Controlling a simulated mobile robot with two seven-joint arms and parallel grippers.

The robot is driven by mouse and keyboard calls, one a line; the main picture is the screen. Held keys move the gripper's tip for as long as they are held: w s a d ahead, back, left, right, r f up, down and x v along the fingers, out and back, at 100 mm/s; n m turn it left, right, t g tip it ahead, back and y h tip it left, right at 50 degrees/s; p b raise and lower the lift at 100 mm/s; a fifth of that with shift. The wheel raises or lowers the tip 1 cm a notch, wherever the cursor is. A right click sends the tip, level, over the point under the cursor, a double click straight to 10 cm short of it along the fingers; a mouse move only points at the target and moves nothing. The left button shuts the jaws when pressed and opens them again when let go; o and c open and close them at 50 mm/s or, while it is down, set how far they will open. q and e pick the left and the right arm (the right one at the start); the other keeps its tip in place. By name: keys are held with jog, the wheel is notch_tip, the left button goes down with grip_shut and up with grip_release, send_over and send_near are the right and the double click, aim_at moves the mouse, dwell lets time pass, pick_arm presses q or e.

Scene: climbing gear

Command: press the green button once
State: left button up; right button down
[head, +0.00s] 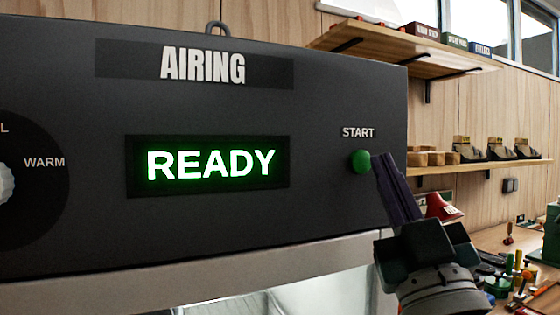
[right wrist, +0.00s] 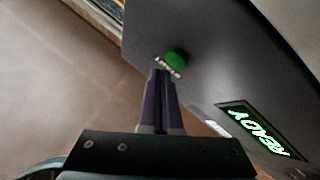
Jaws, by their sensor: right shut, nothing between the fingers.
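The green button (head: 361,161) is a round knob under the word START, on the right side of a dark panel (head: 330,110). It also shows in the right wrist view (right wrist: 176,57), just beyond my fingertips. My right gripper (head: 384,158) is shut and empty, its purple fingers together. In the head view its tips are just right of the button; I cannot tell whether they touch it. In the right wrist view the fingertips (right wrist: 161,74) lie just below the button, with a little panel between. A lit display (head: 208,165) reads READY in green. My left gripper is out of view.
A dial (head: 8,186) marked WARM sits at the panel's left. Wooden shelves (head: 400,52) with boxes and shoes line the wall at right. A bench (head: 490,238) with tools and a red shoe (head: 440,207) lies behind my right arm.

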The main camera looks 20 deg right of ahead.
jog(key=shift+w, duration=0.2)
dwell(0.6)
jog(key=shift+w, duration=0.25)
jog(key=shift+w+a+b, duration=0.1)
jog(key=shift+w+b, duration=0.3)
jog(key=shift+b, duration=0.1)
dwell(0.5)
jog(key=shift+s, duration=0.1)
jog(key=shift+s+p, duration=0.5)
jog(key=shift+s, duration=0.25)
jog(key=shift+s, duration=0.1)
